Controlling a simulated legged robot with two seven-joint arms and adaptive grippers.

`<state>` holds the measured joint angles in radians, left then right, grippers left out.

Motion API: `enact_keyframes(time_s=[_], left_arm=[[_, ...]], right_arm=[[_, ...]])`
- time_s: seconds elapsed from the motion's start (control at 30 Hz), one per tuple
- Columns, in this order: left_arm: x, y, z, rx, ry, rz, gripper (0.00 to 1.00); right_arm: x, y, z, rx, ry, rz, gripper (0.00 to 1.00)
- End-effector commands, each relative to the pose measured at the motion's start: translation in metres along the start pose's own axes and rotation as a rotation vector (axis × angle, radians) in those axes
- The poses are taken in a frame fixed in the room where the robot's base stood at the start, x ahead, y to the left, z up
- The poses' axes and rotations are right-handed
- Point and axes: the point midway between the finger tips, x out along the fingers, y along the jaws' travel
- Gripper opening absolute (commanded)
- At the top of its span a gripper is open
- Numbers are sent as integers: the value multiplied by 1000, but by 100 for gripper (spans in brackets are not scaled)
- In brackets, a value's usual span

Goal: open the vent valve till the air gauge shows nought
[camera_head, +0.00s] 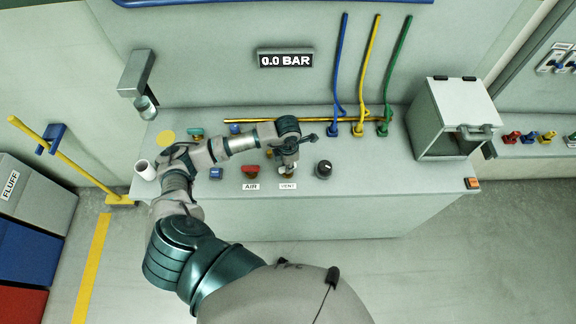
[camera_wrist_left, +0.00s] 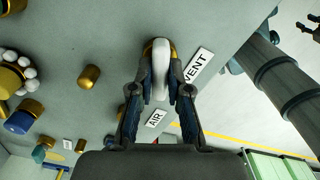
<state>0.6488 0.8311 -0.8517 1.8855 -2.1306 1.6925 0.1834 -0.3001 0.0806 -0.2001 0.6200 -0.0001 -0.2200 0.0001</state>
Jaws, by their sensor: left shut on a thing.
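The air gauge (camera_head: 286,59) on the back wall reads 0.0 BAR in the head view. My left gripper (camera_head: 289,160) reaches down to the bench above the VENT label (camera_head: 288,186). In the left wrist view my left gripper (camera_wrist_left: 160,92) is shut on the pale handle of the vent valve (camera_wrist_left: 160,60), which has a brass base. The VENT label (camera_wrist_left: 198,66) lies beside it. In the head view the gripper hides most of the valve. A red knob (camera_head: 250,171) sits by the AIR label (camera_head: 251,186) to the left. My right gripper is not in view.
A black knob (camera_head: 324,168) stands close to the right of the vent valve. A grey lidded box (camera_head: 428,128) stands at the right.

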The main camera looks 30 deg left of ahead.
Motion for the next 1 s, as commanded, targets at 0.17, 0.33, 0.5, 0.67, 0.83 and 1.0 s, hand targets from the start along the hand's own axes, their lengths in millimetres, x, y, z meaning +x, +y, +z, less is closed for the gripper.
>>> enact_keyframes(time_s=[0.17, 0.33, 0.5, 0.67, 0.83, 1.0], left_arm=[[0, 1, 0, -168, -2, 2, 0], [0, 1, 0, -330, -2, 2, 0], [0, 1, 0, -492, -2, 2, 0], [0, 1, 0, -643, -2, 2, 0], [-1, 1, 0, -800, -3, 1, 0], [-1, 1, 0, -940, -3, 1, 0]], right_arm=[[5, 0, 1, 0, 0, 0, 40], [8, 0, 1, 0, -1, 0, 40], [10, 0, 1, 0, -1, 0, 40], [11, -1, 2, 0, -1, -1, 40], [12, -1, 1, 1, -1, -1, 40], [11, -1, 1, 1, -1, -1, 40]])
